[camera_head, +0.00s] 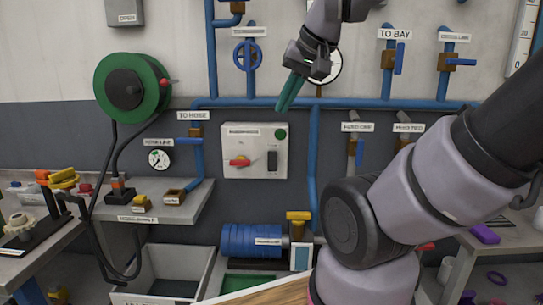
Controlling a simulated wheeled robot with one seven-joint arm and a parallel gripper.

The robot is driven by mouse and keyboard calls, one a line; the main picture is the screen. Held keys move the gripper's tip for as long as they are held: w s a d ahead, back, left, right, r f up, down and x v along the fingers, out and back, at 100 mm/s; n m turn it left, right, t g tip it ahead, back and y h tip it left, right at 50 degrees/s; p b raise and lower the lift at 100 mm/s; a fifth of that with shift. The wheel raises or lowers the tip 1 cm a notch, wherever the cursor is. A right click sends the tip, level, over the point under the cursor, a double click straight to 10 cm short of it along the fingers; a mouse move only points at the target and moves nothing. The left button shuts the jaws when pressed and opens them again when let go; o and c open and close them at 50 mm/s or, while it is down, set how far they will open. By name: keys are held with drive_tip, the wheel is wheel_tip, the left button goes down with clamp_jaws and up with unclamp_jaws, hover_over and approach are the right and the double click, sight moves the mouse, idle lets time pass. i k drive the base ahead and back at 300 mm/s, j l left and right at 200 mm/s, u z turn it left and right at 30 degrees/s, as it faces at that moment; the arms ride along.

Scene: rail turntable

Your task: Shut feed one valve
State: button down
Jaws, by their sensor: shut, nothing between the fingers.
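A small tag that seems to read feed one (358,127) is on the back wall, right of centre. My gripper (284,106) is up and to the left of this valve, in front of the wall and the blue pipe. Its teal fingers are together, point down-left, and hold nothing. They look apart from the valve in the picture; the depth gap is unclear.
A similar valve tagged feed two (409,128) is just right, partly hidden by my arm. Other blue-handled valves include to bay (390,58) and to hose (194,132). A switch box (252,158) sits below my gripper. A green hose reel (133,86) hangs left.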

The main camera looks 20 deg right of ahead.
sight(359, 150)
drive_tip(key=i+j+z, duration=0.15)
drive_tip(key=z, duration=0.25)
drive_tip(key=i+j+z, duration=0.1)
drive_tip(key=z, duration=0.35)
